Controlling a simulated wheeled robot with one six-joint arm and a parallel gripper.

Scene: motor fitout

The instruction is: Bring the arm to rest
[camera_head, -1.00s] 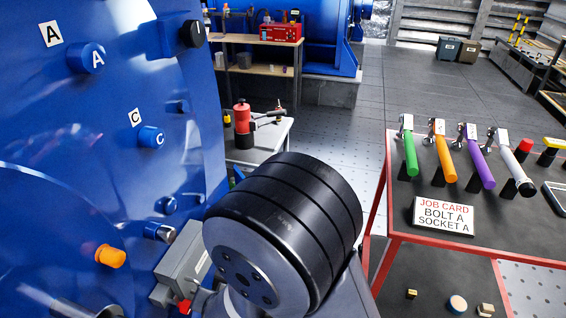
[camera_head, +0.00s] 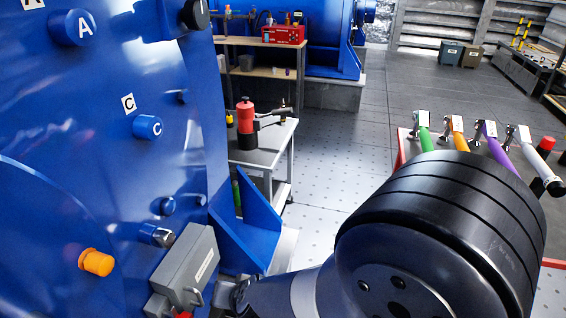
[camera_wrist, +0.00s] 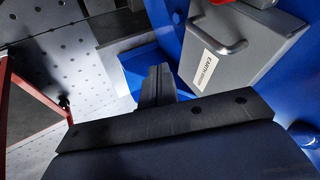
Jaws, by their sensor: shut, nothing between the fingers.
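My gripper (camera_wrist: 157,85) shows in the wrist view with its two dark fingers together and nothing between them. It points toward the blue bracket and floor, beside a grey box (camera_wrist: 215,80) with a handle and a white label. In the head view, my arm's large black rounded joint fills the lower right, and an arm link runs left from it toward the grey box (camera_head: 186,268). My gripper's fingers cannot be made out there. From these views I cannot tell whether the arm touches anything.
The blue motor housing (camera_head: 75,170) stands close on the left, with an orange cap (camera_head: 96,263) and a blue bracket (camera_head: 243,228). A small table (camera_head: 262,155) holds a red-and-black tool. The tool table (camera_head: 402,150) at right is partly hidden. Perforated floor (camera_head: 325,205) lies between.

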